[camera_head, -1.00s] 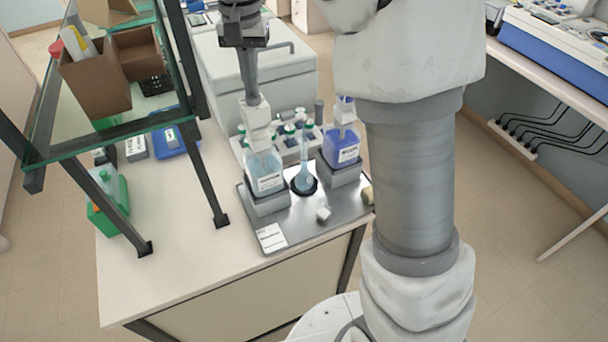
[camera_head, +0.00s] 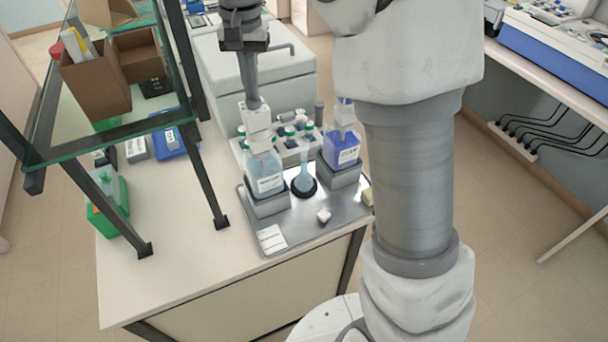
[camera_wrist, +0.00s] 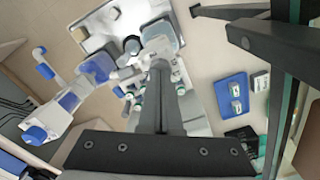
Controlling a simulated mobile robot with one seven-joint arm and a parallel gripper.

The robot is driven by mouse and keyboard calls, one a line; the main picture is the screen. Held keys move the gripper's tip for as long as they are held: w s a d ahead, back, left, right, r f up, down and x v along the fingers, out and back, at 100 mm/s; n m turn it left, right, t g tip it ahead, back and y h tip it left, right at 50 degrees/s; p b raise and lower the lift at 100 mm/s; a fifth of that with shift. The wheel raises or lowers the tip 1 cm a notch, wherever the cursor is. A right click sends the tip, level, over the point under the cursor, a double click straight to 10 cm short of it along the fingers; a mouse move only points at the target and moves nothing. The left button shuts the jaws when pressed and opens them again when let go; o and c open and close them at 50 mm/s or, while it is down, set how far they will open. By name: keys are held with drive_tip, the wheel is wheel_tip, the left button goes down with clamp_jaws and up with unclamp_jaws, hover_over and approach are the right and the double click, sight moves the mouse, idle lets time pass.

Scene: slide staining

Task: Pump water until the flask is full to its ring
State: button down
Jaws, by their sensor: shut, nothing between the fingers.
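A light-blue water bottle (camera_head: 264,174) with a white pump head (camera_head: 257,122) stands on a grey block on the metal tray (camera_head: 320,232). It also shows in the wrist view (camera_wrist: 163,36). The flask (camera_head: 304,180), narrow-necked, stands upright in a black ring base right of this bottle. It holds light-blue liquid; its ring mark and exact level are too small to tell. My gripper (camera_head: 253,104) is shut and empty, pointing down with its tips at the top of the pump head. In the wrist view my fingers (camera_wrist: 158,66) partly hide the pump.
A dark-blue pump bottle (camera_head: 342,148) stands right of the flask. A small white stopper (camera_head: 323,215) and a white label card (camera_head: 271,238) lie on the tray's front. Green-capped bottles (camera_head: 290,131) stand behind. A glass shelf (camera_head: 105,130) with dark posts rises at left.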

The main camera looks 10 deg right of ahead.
drive_tip(key=shift+r+p, duration=2.5)
drive_tip(key=shift+r, duration=0.35)
wheel_tip(320, 180, up, 5)
drive_tip(key=shift+p, duration=1.2)
drive_tip(key=s+d+n+t+b, duration=0.1)
drive_tip(key=s+d+b, duration=0.15)
drive_tip(key=s, duration=0.45)
drive_tip(key=s+d+n+t+b, duration=0.1)
drive_tip(key=s+d+t+b, duration=0.1)
drive_tip(key=s+d, duration=0.3)
drive_tip(key=s+d+f+n+t+b, duration=0.1)
drive_tip(key=s+d+f+t+b, duration=0.1)
drive_tip(key=s+f, duration=0.6)
drive_tip(key=s+b, duration=0.1)
drive_tip(key=s, duration=0.4)
drive_tip(key=shift+s+d+n+t, duration=0.2)
drive_tip(key=shift+d+n+t, duration=0.1)
drive_tip(key=shift+n, duration=0.1)
